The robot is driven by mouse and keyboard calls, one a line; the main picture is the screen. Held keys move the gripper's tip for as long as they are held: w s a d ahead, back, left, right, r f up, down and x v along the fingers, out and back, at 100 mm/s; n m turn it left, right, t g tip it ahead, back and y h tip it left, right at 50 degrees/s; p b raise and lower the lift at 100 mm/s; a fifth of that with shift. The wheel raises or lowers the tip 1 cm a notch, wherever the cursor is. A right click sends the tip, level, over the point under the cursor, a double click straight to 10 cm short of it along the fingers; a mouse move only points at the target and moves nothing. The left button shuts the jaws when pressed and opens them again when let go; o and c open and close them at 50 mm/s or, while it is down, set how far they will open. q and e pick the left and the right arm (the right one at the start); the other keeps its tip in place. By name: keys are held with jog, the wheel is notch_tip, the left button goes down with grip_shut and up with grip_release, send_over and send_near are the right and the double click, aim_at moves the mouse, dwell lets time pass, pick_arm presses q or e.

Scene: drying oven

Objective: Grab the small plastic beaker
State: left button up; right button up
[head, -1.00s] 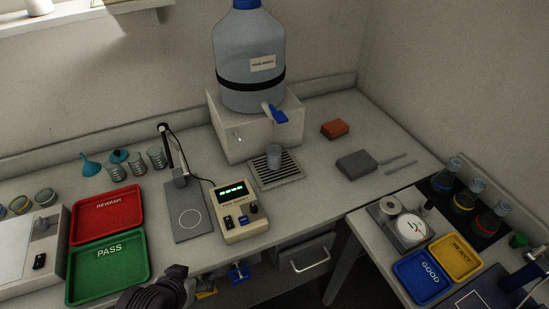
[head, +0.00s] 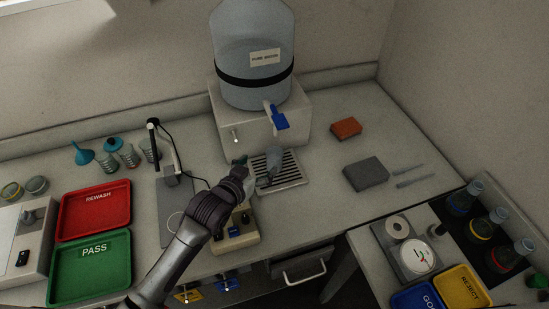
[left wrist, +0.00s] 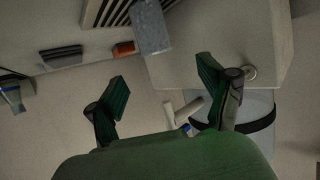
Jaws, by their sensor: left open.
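The small plastic beaker (head: 274,156) is clear and stands on the slotted drip tray (head: 291,176) under the water container's tap. It also shows at the top of the left wrist view (left wrist: 152,27), beyond the fingertips. My left gripper (head: 254,171) is just left of and in front of the beaker in the head view, and its fingers partly cover it. In the left wrist view the two green-padded fingers (left wrist: 164,82) are spread wide with nothing between them. My right gripper is not in view.
The water container (head: 252,45) with its blue tap (head: 279,118) stands on a white box (head: 232,134) behind the beaker. A stand with a lamp (head: 165,155) is to the left. An orange sponge (head: 346,128) and grey block (head: 366,173) are right.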

aim_at(278, 149)
pick_arm(q)
jog(key=x, duration=0.2)
jog(key=shift+w+d+f, duration=0.2)
jog(key=shift+w+d, duration=0.05)
jog(key=shift+p+x, duration=0.4)
jog(key=shift+x, duration=0.6)
jog(key=x, duration=0.3)
jog(key=shift+d+p, duration=0.25)
jog(key=shift+p, duration=0.1)
jog(key=shift+w+d+f, duration=0.15)
jog(key=shift+w+f, duration=0.05)
jog(key=shift+w, duration=0.15)
jog(key=shift+s, duration=0.1)
jog(key=shift+c, duration=1)
jog(key=c, duration=1.2)
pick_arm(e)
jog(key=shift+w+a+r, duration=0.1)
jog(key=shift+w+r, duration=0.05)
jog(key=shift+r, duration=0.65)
pick_arm(q)
jog(key=shift+r, duration=0.2)
